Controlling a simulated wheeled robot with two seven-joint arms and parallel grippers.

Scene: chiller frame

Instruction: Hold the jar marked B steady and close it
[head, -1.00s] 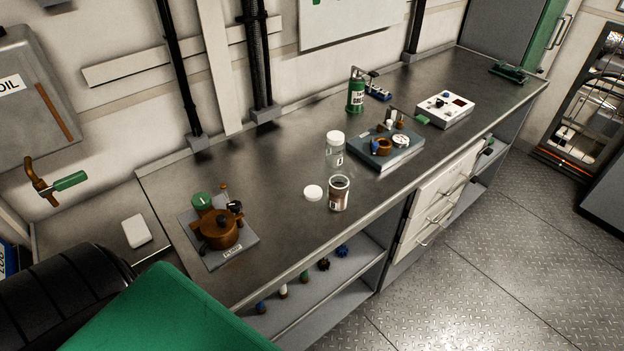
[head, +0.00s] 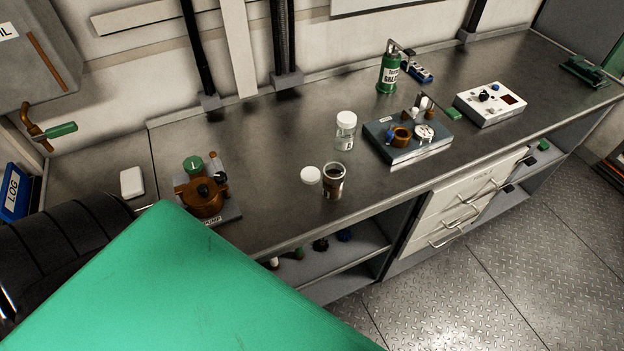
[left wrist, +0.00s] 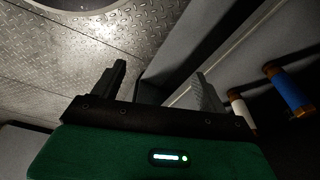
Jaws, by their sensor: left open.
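An open glass jar (head: 333,183) with brown contents stands upright near the front edge of the bench, its mouth uncovered. Its letter cannot be read in the head view. A white round lid (head: 310,175) lies flat on the bench just left of it, apart from it. A second clear jar (head: 345,137) with a white lid on stands upright behind them; its small letter looks like A. My left gripper (left wrist: 158,88) is open and empty in the left wrist view, with floor and shelf behind its fingers. It does not show in the head view, nor does my right gripper.
A brown pump (head: 205,195) stands left on the bench (head: 270,140). A grey block with brass parts (head: 408,145), a green bottle (head: 388,75) and a white control box (head: 490,102) stand to the right. The shelf below holds several small bottles. Bench around the jars is fairly clear.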

